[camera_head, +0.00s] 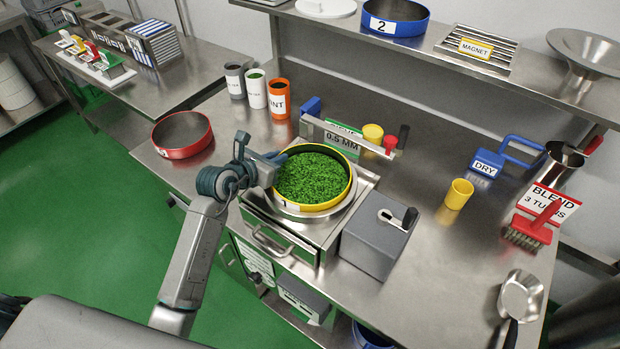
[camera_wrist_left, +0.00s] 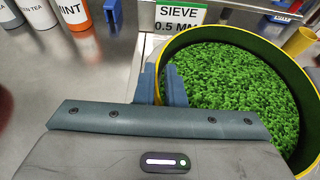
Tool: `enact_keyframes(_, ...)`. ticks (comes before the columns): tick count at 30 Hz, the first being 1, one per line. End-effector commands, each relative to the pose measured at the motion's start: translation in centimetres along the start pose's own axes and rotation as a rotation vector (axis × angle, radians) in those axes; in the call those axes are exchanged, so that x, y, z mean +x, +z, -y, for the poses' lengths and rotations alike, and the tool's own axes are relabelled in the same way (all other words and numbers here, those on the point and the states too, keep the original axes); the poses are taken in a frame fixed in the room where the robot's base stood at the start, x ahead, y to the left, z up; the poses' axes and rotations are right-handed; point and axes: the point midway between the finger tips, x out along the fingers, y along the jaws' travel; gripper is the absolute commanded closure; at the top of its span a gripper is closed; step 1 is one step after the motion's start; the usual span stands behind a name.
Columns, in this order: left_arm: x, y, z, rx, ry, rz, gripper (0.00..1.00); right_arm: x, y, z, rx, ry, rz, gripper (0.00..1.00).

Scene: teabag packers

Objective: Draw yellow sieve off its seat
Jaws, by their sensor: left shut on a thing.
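The yellow sieve (camera_head: 350,192) is a round pan with a yellow rim, full of green leaf, on the round metal seat (camera_head: 318,215) of the steel sifter. I cannot tell whether it touches the seat. My left gripper (camera_head: 279,160) is shut on the left part of the sieve's rim. In the left wrist view the fingers (camera_wrist_left: 162,84) sit on either side of the yellow sieve's wall (camera_wrist_left: 210,27), and the green leaf fills the right side. The near right part of the sieve is cut off there. My right gripper is not in view.
A red sieve (camera_head: 183,135) lies left of the sifter. Several canisters (camera_head: 278,98) and a 0.5 MM sign (camera_head: 343,138) stand behind. A grey box (camera_head: 375,243) is close on the right. A yellow cup (camera_head: 459,194) stands farther right, with bare steel around it.

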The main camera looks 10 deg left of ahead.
Motion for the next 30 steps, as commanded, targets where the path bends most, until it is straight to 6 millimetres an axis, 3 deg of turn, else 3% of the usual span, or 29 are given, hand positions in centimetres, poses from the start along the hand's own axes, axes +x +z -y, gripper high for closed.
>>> enact_keyframes(8, -0.2, 0.5, 0.0, 0.001, 0.000, 0.003, 1.00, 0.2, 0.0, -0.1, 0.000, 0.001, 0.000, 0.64)
enact_keyframes(21, -3.1, 7.8, 0.0, 0.003, 0.000, 0.007, 1.00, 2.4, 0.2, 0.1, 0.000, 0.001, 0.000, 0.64)
enact_keyframes(30, -3.9, 9.3, 0.0, 0.000, 0.000, 0.001, 1.00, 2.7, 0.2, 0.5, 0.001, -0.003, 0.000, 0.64)
